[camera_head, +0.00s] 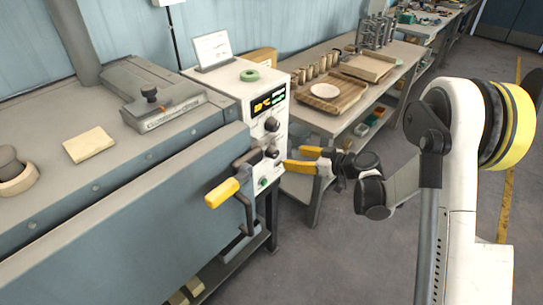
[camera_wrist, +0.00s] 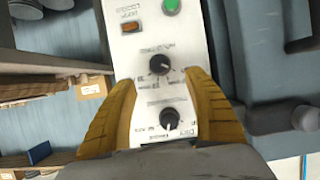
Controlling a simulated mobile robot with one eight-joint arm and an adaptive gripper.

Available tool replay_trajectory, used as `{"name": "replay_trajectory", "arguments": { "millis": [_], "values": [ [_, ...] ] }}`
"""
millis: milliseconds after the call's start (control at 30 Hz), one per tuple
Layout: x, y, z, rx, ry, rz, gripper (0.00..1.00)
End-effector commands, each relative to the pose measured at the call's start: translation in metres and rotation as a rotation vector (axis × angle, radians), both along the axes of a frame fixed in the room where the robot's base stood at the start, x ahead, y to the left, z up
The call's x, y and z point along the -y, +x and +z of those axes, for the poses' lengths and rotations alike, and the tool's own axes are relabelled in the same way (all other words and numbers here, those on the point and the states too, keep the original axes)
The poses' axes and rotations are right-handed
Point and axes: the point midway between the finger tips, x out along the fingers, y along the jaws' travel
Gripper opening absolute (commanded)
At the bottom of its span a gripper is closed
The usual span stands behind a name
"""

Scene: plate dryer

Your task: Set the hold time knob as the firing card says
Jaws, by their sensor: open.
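The firing card (camera_head: 212,49) is probably the white printed sheet on a stand on top of the control box; its text is too small to read. The control panel (camera_head: 263,140) carries an upper knob (camera_head: 271,124) and a lower knob (camera_head: 271,152). The wrist view shows two black knobs, one nearer the green button (camera_wrist: 159,65) and one farther from it (camera_wrist: 169,118). Their labels are unreadable, so I cannot tell which is hold time. My gripper (camera_head: 286,165) is open in front of the panel; its yellow fingers (camera_wrist: 160,80) frame the knobs. I see no clear contact.
A yellow-handled lever (camera_head: 223,192) projects left of my gripper. A green button (camera_head: 263,182) and an orange switch (camera_wrist: 132,27) are on the panel. A workbench (camera_head: 317,124) with trays stands to the right; floor beyond is clear.

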Motion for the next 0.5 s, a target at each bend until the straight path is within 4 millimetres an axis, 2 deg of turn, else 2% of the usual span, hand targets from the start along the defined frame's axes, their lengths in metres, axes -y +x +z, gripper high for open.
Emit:
{"name": "replay_trajectory", "arguments": {
  "millis": [300,500],
  "values": [
    [-0.045,0.034,-0.027,-0.002,-0.001,0.003,0.61],
    [-0.066,0.05,-0.037,-0.003,-0.001,0.001,0.61]
  ]
}}
